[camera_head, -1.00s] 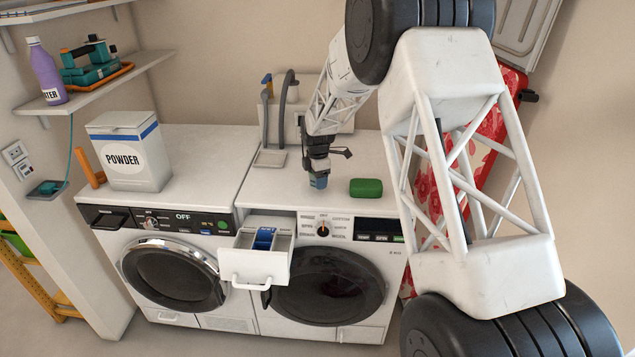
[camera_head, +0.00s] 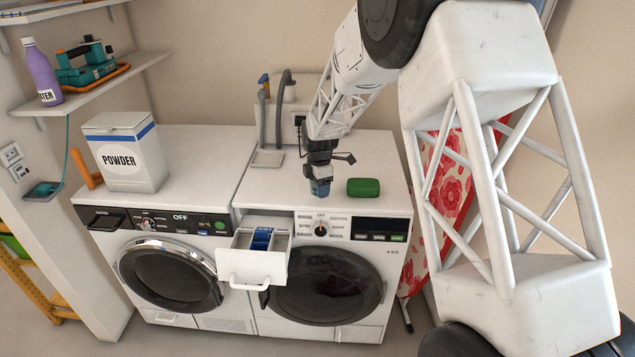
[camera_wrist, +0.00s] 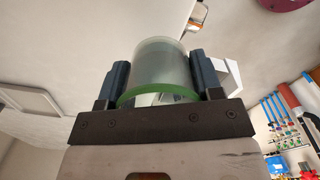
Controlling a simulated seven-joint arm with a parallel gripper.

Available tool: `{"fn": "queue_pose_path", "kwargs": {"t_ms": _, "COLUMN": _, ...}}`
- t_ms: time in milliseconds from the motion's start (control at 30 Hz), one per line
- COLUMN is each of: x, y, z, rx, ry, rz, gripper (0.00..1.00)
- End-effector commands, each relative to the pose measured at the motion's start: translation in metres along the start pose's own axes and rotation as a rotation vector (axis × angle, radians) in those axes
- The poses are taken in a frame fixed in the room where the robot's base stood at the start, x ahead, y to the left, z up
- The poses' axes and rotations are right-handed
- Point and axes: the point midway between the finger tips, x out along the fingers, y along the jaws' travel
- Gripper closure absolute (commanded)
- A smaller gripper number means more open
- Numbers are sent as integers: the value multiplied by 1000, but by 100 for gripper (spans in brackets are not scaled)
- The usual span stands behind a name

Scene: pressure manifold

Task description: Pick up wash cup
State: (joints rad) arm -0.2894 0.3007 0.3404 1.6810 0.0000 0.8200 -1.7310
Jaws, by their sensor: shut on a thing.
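The wash cup (camera_wrist: 160,68) is a clear, greyish cup with a green band, seen in the wrist view. It sits between the two dark blue fingers of my gripper (camera_wrist: 160,82), which is shut on it. In the head view my gripper (camera_head: 320,187) points down over the top of the right washing machine (camera_head: 280,184), behind its control panel. The cup cannot be made out there, and whether it touches the machine top cannot be told.
A green block (camera_head: 363,187) lies just right of my gripper. An open detergent drawer (camera_head: 258,266) juts out below. Grey hoses (camera_head: 283,105) rise behind. A powder box (camera_head: 125,158) stands on the left machine.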

Motion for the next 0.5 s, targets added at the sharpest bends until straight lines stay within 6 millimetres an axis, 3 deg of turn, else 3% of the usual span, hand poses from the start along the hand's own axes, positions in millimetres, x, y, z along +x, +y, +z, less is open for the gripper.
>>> {"fn": "queue_pose_path", "kwargs": {"t_ms": 500, "x": -5, "y": -45, "z": -8, "rx": 0, "ry": 0, "rz": 0, "gripper": 64}}
